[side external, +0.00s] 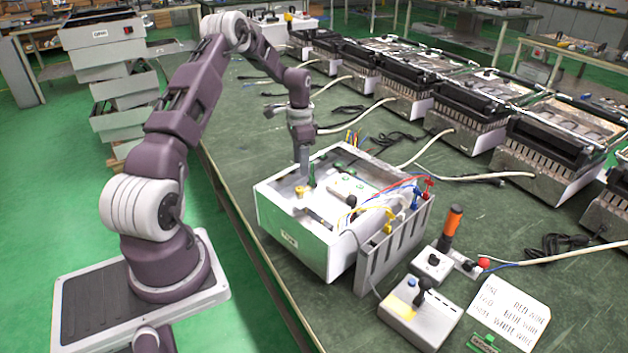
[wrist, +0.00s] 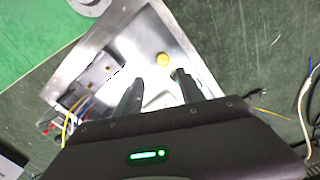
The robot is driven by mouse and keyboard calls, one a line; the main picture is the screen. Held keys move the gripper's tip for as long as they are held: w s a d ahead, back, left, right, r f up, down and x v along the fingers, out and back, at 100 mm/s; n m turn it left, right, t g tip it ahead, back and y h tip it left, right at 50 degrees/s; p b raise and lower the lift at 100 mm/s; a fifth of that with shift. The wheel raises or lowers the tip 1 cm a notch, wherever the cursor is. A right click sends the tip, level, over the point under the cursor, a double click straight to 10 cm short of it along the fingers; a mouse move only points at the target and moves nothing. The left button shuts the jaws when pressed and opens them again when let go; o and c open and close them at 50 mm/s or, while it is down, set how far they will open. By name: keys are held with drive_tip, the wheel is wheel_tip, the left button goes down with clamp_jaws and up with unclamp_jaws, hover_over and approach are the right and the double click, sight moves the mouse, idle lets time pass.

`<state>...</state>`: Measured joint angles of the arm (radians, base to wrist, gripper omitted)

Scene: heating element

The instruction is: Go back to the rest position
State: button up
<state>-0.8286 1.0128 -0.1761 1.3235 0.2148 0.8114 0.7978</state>
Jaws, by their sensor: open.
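My gripper (side external: 303,178) points down over the back left part of a white box-shaped unit (side external: 290,240) on the green table. In the wrist view my gripper (wrist: 158,90) has its two dark fingers apart with nothing between them. A yellow knob (side external: 299,191) sits on the unit's top close to the fingers. Whether a finger touches the unit is hard to tell.
Red, blue, white and yellow wires run to a grey side panel (side external: 395,245). Several black-and-white heating units (side external: 470,110) line the table's back right. Cables cross between them.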

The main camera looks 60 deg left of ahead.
drive_tip(key=s+d+r+t+y, duration=0.1)
drive_tip(key=s+d+r, duration=0.1)
drive_tip(key=d+r, duration=0.9)
drive_tip(key=s+d+r+t+y, duration=0.1)
drive_tip(key=s+d+r, duration=0.1)
drive_tip(key=d+r, duration=0.9)
drive_tip(key=s+d+r+n+t+h, duration=0.1)
drive_tip(key=s+d+r, duration=0.1)
drive_tip(key=s+d, duration=0.4)
drive_tip(key=s+d+r+n+t+h, duration=0.1)
drive_tip(key=s+d, duration=0.5)
drive_tip(key=s, duration=0.8)
drive_tip(key=shift+s+d+r+t, duration=0.2)
drive_tip(key=shift+s+r+t, duration=0.15)
drive_tip(key=shift+r+t, duration=0.45)
